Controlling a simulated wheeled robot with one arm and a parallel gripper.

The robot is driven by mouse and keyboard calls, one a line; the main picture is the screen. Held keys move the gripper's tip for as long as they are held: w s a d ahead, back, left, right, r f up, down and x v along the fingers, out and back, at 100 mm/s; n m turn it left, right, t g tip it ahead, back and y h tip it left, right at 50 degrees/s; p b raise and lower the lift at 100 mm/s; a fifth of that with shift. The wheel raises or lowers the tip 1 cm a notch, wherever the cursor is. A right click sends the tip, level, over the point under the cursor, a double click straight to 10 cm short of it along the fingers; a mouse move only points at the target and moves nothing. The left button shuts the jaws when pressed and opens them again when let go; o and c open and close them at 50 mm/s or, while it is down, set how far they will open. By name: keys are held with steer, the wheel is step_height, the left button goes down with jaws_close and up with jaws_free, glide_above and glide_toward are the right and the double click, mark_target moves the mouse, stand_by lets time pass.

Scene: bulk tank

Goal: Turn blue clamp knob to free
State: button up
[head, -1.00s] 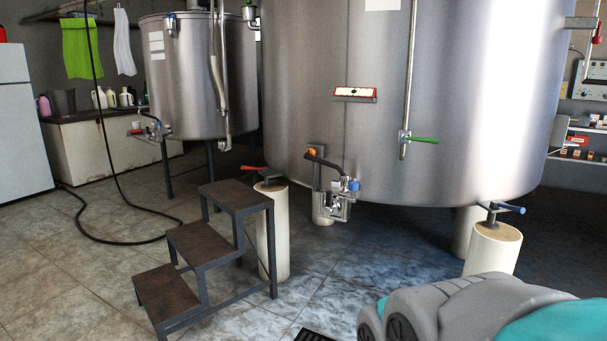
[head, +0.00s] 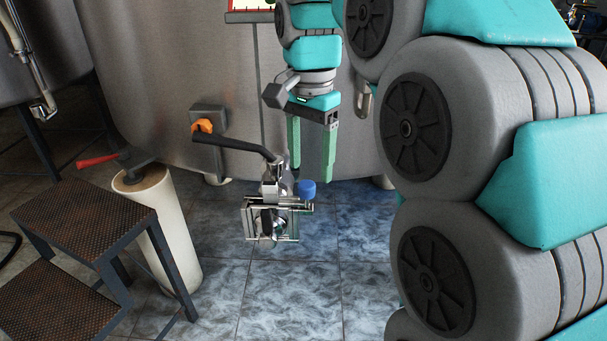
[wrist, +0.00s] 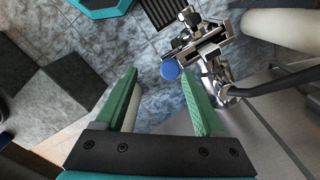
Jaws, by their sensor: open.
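The blue clamp knob (head: 307,188) sits on the right side of a metal clamp assembly (head: 272,218) at the tank's outlet valve. My gripper (head: 312,165) points down with its green fingers apart, above and slightly right of the knob in the head view. In the wrist view the blue knob (wrist: 170,70) shows just beyond the fingertips, toward the right finger, and the open gripper (wrist: 160,82) holds nothing. The metal clamp (wrist: 205,45) lies beyond and to the right of the knob. I see no contact between fingers and knob.
The large steel tank (head: 160,90) stands behind. Tiled floor (head: 285,295) is clear below.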

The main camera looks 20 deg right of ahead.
mark_target(307, 184)
steer(key=shift+w+r+m, duration=0.7)
steer(key=shift+w+r, duration=0.3)
steer(key=shift+w, duration=0.05)
steer(key=shift+f+p, duration=0.3)
steer(key=shift+f, duration=3.55)
jaws_close()
